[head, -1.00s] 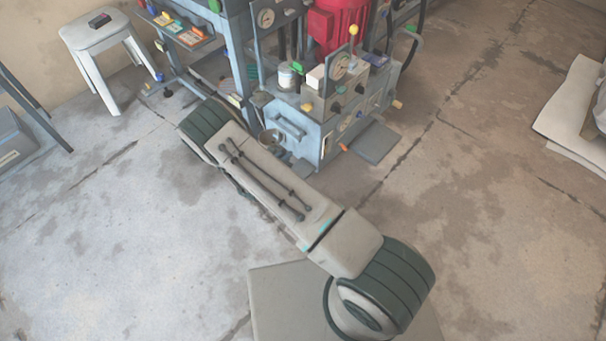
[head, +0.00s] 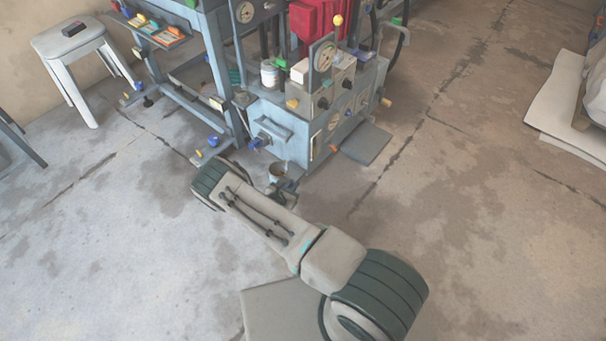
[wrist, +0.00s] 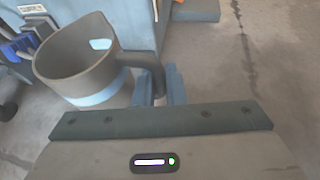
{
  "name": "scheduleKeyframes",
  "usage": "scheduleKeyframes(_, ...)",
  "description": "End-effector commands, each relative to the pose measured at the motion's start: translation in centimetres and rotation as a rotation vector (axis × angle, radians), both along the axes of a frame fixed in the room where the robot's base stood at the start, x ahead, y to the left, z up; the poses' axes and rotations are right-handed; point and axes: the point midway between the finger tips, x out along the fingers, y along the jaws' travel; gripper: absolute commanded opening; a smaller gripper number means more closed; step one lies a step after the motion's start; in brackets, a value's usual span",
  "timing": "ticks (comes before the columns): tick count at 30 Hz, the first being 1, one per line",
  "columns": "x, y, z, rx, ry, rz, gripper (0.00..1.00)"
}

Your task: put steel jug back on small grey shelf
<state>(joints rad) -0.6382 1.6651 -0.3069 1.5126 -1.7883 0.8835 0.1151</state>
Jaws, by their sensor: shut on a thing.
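The steel jug (wrist: 82,55), a grey open cup with a pale blue band low down and a side handle, hangs at the left in the wrist view. My gripper (wrist: 158,88) is shut on its handle. The jug looks upright and clear of the floor. In the head view the jug (head: 279,167) shows small, just in front of the blue cabinet, with my gripper (head: 287,184) partly hidden by my arm. A flat grey plate (head: 362,144) juts out low at the cabinet's right side; I cannot tell whether it is the small grey shelf.
The blue cabinet (head: 300,138) carries gauges, a white tin (head: 269,74) and knobs. A blue frame (head: 222,75) with low rails stands left of it. A white stool (head: 70,45) is at the far left. Bare concrete floor is open on both sides.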

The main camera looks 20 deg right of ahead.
Motion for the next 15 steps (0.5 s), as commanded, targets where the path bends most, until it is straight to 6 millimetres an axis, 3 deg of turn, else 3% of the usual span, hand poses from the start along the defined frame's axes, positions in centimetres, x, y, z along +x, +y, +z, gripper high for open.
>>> scheduleKeyframes(7,4.5,-4.1,-0.2,0.001,-0.004,-0.002,0.00)
scheduleKeyframes(15,6.2,-5.7,0.0,0.001,-0.001,0.001,0.00)
